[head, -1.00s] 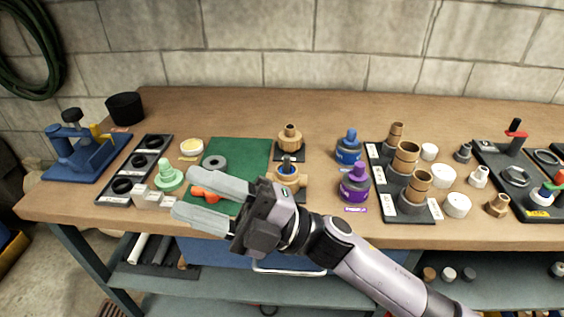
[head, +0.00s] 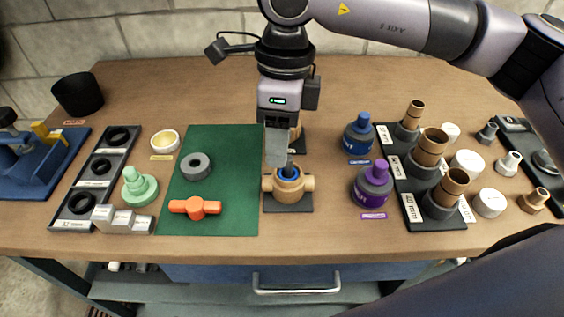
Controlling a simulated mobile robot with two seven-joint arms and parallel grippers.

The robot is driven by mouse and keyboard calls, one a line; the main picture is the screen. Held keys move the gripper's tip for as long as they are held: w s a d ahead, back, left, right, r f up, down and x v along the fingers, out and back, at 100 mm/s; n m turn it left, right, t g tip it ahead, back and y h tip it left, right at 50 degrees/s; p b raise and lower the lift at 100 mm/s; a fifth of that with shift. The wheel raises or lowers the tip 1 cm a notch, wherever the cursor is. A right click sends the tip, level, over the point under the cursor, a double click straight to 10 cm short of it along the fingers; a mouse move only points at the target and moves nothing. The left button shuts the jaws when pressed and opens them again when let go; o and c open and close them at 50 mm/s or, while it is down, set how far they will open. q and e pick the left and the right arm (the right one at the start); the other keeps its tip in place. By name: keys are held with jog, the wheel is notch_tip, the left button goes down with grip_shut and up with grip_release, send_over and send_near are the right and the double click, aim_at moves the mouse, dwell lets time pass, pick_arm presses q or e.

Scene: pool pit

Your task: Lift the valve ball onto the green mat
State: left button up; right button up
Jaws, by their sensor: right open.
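No thing is plainly a separate valve ball; I cannot tell whether one sits inside the tan valve body (head: 300,184). That body stands on a dark square plate right of the green mat (head: 228,222), with a blue ring and dark stem in its top. A grey ring (head: 197,166) and an orange T-shaped handle (head: 195,208) lie on the mat. My right gripper (head: 277,160) points down just above and behind the valve body's stem. It is open, its fingers seen nearly edge-on; contact with the stem is unclear. My left gripper is out of view.
A second tan fitting (head: 297,136) is partly hidden behind my gripper. Blue (head: 358,137) and purple (head: 372,187) bottles stand to the right, near a rack of tan sleeves (head: 430,147). Left are a green stepped piece (head: 139,187) and a black-ring tray (head: 67,211).

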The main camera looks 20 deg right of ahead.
aim_at(289, 157)
jog(key=shift+w+d+r+h, duration=0.3)
jog(key=shift+w+d, duration=0.3)
jog(key=shift+d, duration=0.05)
jog(key=shift+w+d+f+t, duration=0.1)
jog(key=shift+w+d+t, duration=0.1)
jog(key=shift+t, duration=0.1)
jog(key=f, duration=0.3)
jog(key=f+p, duration=0.1)
jog(key=f, duration=0.2)
jog(key=shift+s+d+f, duration=0.15)
jog(key=shift+s+f, duration=0.05)
jog(key=shift+f, duration=0.1)
grip_shut()
